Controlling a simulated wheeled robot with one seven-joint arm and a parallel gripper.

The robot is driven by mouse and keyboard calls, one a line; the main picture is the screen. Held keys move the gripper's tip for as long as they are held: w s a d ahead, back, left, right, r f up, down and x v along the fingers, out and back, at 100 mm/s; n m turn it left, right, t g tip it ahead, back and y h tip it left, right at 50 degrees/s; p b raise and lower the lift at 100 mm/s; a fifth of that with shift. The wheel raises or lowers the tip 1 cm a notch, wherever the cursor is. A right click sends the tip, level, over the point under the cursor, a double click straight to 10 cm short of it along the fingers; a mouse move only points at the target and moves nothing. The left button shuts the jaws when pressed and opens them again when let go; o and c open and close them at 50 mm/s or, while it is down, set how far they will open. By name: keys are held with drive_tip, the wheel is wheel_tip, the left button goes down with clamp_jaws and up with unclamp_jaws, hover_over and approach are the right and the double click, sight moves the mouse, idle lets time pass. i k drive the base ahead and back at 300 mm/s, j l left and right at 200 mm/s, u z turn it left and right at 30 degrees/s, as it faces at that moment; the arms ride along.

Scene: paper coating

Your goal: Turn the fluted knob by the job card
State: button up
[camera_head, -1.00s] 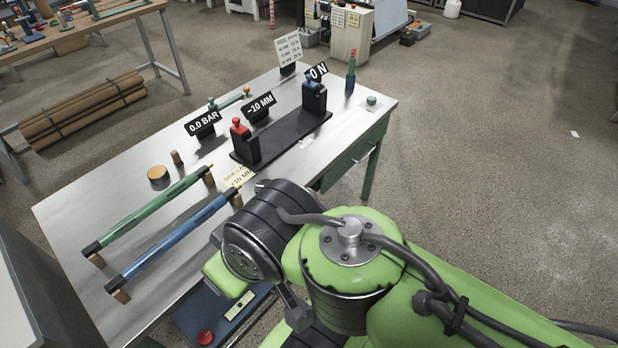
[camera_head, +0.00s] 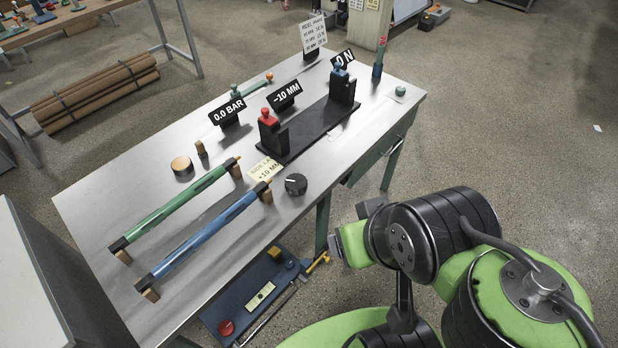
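The round black knob (camera_head: 295,184) with a light mark on its top sits near the table's right front edge. A cream job card (camera_head: 267,170) lies just left of it; its lettering reads roughly "SIDE LAY +10 MM". The knob's fluting is too small to make out. The far end of my green and black arm (camera_head: 352,244) is right of the table, apart from the knob and below it in the picture. My gripper's fingers cannot be made out clearly. A black sign (camera_head: 285,95) behind reads "-10 MM".
A blue roller (camera_head: 205,236) and a green roller (camera_head: 175,208) lie on wooden blocks left of the knob. A black rail unit with a red-topped post (camera_head: 268,131) and a blue-topped post (camera_head: 342,86) stands behind. Signs reading "0.0 BAR" (camera_head: 228,112) and "0 N" stand there too.

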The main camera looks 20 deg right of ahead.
sight(295, 183)
drive_tip(key=l+u, duration=0.15)
drive_tip(key=u, duration=0.25)
drive_tip(key=l+u, duration=0.2)
drive_tip(key=u, duration=0.2)
drive_tip(key=l+u, duration=0.2)
drive_tip(key=u, duration=0.2)
drive_tip(key=l+u, duration=0.15)
drive_tip(key=u, duration=0.25)
